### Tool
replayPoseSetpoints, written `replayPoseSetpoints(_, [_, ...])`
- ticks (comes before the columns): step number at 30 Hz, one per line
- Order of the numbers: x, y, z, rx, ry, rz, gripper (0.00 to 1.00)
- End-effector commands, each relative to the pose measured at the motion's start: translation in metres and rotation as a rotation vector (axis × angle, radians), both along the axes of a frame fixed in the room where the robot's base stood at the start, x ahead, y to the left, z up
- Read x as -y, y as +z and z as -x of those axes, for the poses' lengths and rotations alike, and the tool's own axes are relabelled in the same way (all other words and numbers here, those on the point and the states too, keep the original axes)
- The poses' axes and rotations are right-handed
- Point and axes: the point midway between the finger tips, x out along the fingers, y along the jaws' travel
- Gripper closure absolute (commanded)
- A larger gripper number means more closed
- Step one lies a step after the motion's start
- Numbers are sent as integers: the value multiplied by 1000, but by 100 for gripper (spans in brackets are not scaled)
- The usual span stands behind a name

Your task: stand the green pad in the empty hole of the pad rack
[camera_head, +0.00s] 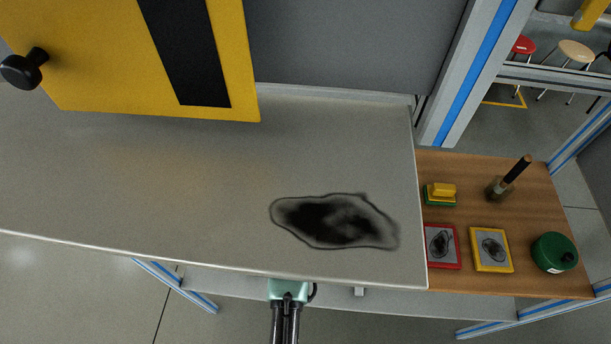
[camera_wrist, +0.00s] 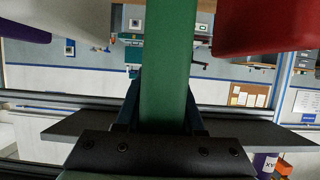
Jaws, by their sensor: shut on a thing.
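The green pad (camera_wrist: 168,55) shows in the wrist view as a tall upright strip in the middle, running up out of the frame. My gripper (camera_wrist: 165,100) is shut on it, with a dark finger on each side of its lower part. Near the top of the wrist view, a red block (camera_wrist: 265,22) is at the right, a whitish one (camera_wrist: 82,20) at the left and a purple one (camera_wrist: 22,30) at the far left. I cannot tell whether these stand in the pad rack. The rack's empty hole cannot be made out. The green pad is not visible in the head view.
In the head view, a grey bench (camera_head: 190,165) bears a dark smudge (camera_head: 340,222). A yellow panel (camera_head: 110,50) stands behind it. The wooden table (camera_head: 460,175) at right holds a sponge (camera_head: 442,189), a brush (camera_head: 517,168), two framed plates and a green canister (camera_head: 554,252).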

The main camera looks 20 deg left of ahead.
Motion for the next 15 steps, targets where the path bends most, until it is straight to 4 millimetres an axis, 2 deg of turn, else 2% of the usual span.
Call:
replayPoseSetpoints(1, [0,-8,-1,5,0,-1,100])
replayPoseSetpoints(6, [0,-23,-1,5,0,-1,100])
replayPoseSetpoints(15, [0,-28,-1,6,0,-2,100])
